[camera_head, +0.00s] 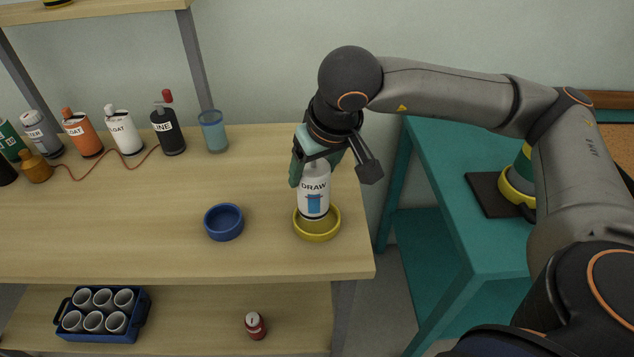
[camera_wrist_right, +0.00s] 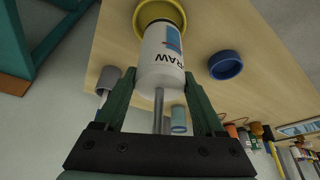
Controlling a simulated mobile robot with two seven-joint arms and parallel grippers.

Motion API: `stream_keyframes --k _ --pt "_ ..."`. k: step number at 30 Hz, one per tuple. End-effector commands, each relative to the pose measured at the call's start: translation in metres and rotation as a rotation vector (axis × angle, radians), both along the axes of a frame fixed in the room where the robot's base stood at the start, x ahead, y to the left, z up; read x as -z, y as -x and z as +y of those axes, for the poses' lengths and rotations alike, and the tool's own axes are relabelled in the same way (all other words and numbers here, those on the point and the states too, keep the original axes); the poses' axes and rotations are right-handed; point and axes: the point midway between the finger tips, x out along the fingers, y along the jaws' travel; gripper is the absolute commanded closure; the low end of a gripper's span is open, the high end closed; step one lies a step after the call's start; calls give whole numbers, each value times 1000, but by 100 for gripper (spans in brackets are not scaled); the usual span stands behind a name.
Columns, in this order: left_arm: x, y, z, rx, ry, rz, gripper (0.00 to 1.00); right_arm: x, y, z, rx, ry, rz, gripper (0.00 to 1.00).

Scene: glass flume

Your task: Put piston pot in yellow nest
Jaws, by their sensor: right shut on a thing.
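The piston pot (camera_head: 313,190) is a white cylinder with a "DRAW" label and a blue picture; it also shows in the right wrist view (camera_wrist_right: 160,62). A grey rod (camera_wrist_right: 158,110) comes out of its top, between my fingers. My right gripper (camera_head: 318,160) is shut on the pot from above and holds it about upright. The yellow nest (camera_head: 317,236) is a shallow ring near the table's front right corner. The pot's lower end is over or inside the ring; I cannot tell whether it rests on the bottom. My left gripper is not in view.
A blue ring (camera_head: 224,222) sits left of the nest. Several bottles and a blue cup (camera_head: 213,131) stand along the back of the wooden table (camera_head: 120,225). A teal table (camera_head: 440,165) is at the right. A crate of cups (camera_head: 102,331) is on the lower shelf.

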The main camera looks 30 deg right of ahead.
Motion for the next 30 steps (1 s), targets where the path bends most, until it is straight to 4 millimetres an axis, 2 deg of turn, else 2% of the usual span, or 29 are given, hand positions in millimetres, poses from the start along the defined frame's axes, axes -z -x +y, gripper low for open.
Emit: stream_keyframes --k 3,9,17,21,22,28,30 --pt "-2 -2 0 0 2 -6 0 11 2 -8 2 1 2 100" --pt "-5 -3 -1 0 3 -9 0 35 1 -6 0 1 1 100" --pt "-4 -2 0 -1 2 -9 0 37 1 -6 1 -1 -1 100" --pt "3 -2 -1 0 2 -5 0 43 1 -6 1 0 -1 100" --pt "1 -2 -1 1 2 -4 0 40 1 -6 1 0 0 26" --pt "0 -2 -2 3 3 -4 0 40 1 -6 1 0 0 3" --pt "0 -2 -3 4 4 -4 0 40 1 -6 1 0 0 0"
